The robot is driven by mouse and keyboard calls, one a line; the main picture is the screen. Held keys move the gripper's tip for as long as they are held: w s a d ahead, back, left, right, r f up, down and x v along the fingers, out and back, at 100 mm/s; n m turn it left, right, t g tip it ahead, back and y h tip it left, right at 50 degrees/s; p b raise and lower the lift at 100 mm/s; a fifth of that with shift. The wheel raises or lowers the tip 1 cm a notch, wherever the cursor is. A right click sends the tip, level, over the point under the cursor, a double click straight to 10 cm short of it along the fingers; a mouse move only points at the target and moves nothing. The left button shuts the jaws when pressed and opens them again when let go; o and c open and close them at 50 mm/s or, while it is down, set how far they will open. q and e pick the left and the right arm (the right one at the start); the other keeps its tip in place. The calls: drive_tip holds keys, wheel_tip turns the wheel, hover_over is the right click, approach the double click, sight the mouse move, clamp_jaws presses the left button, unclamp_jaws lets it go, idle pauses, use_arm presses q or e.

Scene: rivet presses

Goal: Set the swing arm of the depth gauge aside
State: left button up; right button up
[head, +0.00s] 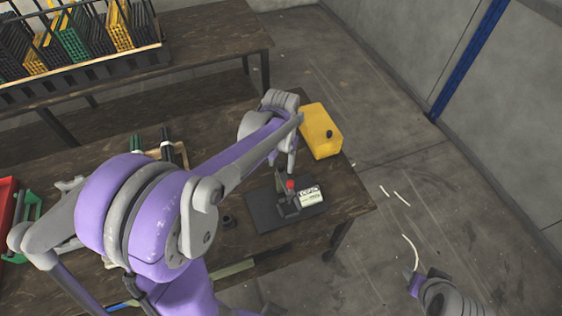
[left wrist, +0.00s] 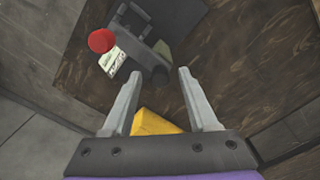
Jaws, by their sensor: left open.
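A small dark device with a red ball knob (head: 290,185) and a white printed label (head: 312,196) stands on a black base plate (head: 268,211) near the table's right corner. I take it for the depth gauge; its swing arm is hard to make out. In the left wrist view the red knob (left wrist: 102,40) and dark body (left wrist: 146,50) lie beyond the fingers, left of centre. My left gripper (head: 288,168) is just behind the device in the head view. In the left wrist view it (left wrist: 160,72) is open, with nothing between the fingertips.
A yellow box (head: 318,130) with a black knob stands behind the device, near the table's right edge. A wooden tray (head: 180,155) lies behind my left arm. Part of my right arm shows bottom right.

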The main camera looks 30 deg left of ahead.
use_arm(q)
clamp_jaws()
idle(1.4)
